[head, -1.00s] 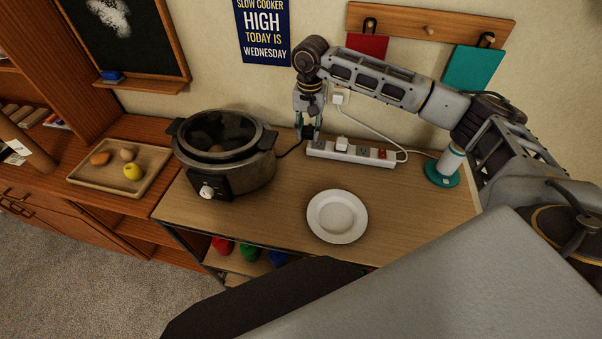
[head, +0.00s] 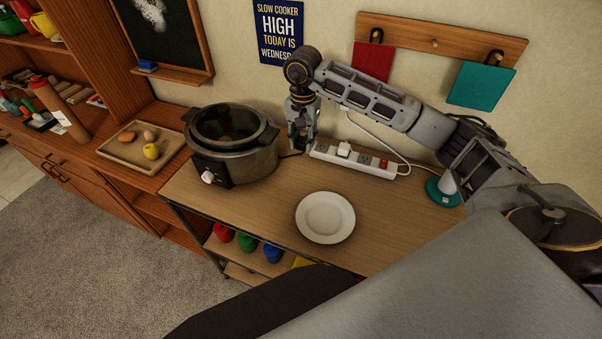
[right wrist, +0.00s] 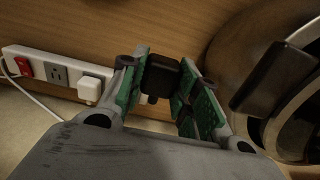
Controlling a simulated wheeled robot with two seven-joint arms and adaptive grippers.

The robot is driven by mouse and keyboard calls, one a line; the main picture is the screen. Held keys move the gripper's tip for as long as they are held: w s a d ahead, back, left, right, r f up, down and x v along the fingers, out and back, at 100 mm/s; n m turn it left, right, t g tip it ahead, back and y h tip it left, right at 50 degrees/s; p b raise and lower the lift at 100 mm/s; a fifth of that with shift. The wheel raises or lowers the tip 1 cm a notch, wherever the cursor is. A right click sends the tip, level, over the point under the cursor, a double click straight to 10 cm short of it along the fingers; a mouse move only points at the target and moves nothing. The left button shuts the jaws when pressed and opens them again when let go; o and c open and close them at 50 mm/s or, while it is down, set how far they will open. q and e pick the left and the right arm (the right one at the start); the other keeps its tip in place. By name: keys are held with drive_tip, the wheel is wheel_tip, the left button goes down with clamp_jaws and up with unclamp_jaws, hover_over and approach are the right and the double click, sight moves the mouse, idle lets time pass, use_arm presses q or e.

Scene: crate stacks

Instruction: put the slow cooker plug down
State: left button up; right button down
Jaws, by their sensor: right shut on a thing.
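My right gripper (head: 300,143) is shut on the black slow cooker plug (right wrist: 160,76), which sits between its green-padded fingers in the right wrist view. The gripper points down at the back of the wooden table, between the slow cooker (head: 234,157) and the left end of the white power strip (head: 378,167). A short dark cord shows between cooker and gripper. I cannot tell whether the plug touches the tabletop. A white plug (head: 344,149) sits in the strip, also seen in the right wrist view (right wrist: 90,89). My left gripper is not in view.
A white plate (head: 325,217) lies at the front of the table (head: 265,203). A teal-based holder (head: 444,192) stands at the right. A tray (head: 119,157) with food is on the left cabinet. The tabletop between cooker and plate is clear.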

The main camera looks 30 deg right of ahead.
idle(0.4)
drive_tip(key=shift+f, duration=0.2)
drive_tip(key=p, duration=0.1)
hover_over(302, 171)
drive_tip(key=shift+s+f, duration=0.1)
drive_tip(key=shift+f, duration=2.85)
drive_tip(key=shift+f+p, duration=0.45)
drive_tip(key=shift+f, duration=1.4)
drive_tip(key=shift+f+b, duration=0.65)
drive_tip(key=shift+b, duration=0.05)
drive_tip(key=c, duration=1.1)
unclamp_jaws()
drive_tip(key=shift+o, duration=0.2)
